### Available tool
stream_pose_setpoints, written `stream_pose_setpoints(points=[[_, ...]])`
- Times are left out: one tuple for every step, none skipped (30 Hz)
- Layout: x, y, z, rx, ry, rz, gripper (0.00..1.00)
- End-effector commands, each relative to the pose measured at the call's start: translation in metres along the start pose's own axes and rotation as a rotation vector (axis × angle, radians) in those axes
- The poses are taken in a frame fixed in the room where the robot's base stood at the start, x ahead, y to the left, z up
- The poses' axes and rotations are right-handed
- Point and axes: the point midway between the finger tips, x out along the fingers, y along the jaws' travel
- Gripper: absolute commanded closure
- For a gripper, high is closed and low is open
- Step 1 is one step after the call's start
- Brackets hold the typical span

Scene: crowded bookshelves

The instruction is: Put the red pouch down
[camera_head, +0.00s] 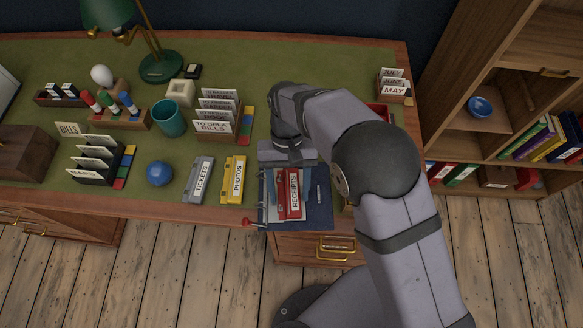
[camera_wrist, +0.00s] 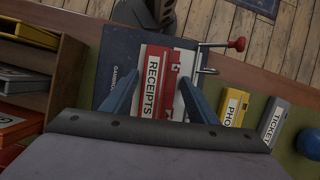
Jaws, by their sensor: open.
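The red pouch (camera_head: 292,197) carries a white RECEIPTS label. It lies on the open dark blue ring binder (camera_head: 318,213) at the front edge of the desk. In the wrist view the pouch (camera_wrist: 158,75) lies between the two blue fingers of my gripper (camera_wrist: 163,80). The fingers are apart, one on each side of it. I cannot tell whether either finger touches it. The binder (camera_wrist: 115,60) shows beside and beyond the pouch, with metal rings at one side. My gripper hides part of both.
Left of the binder stand the yellow PHOTOS box (camera_head: 233,180), the grey TICKETS box (camera_head: 198,180) and a blue ball (camera_head: 159,173). A wooden holder (camera_wrist: 66,75) with coloured items is close on the binder's other side.

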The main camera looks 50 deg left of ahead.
Motion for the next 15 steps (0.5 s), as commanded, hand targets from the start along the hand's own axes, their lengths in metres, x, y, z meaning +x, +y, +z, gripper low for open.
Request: stream_pose_setpoints(points=[[0.0002,-0.0001,-0.0001,0.000,0.000,0.000,0.46],[0.0002,-0.0001,-0.0001,0.000,0.000,0.000,0.46],[0.0001,-0.0001,-0.0001,0.000,0.000,0.000,0.46],[0.0001,-0.0001,-0.0001,0.000,0.000,0.000,0.46],[0.0000,-0.0001,-0.0002,0.000,0.000,0.000,0.46],[0.0000,-0.0001,-0.0002,0.000,0.000,0.000,0.46],[-0.0001,0.0000,-0.0002,0.000,0.000,0.000,0.46],[-0.0001,0.0000,-0.0002,0.000,0.000,0.000,0.46],[0.0000,0.0000,-0.0003,0.000,0.000,0.000,0.46],[0.0001,0.0000,-0.0003,0.000,0.000,0.000,0.46],[0.0003,0.0000,-0.0004,0.000,0.000,0.000,0.46],[0.0006,0.0000,-0.0005,0.000,0.000,0.000,0.46],[0.0008,0.0000,-0.0006,0.000,0.000,0.000,0.46],[0.0011,0.0001,-0.0007,0.000,0.000,0.000,0.46],[0.0014,0.0000,-0.0009,0.000,0.000,0.000,0.48]])
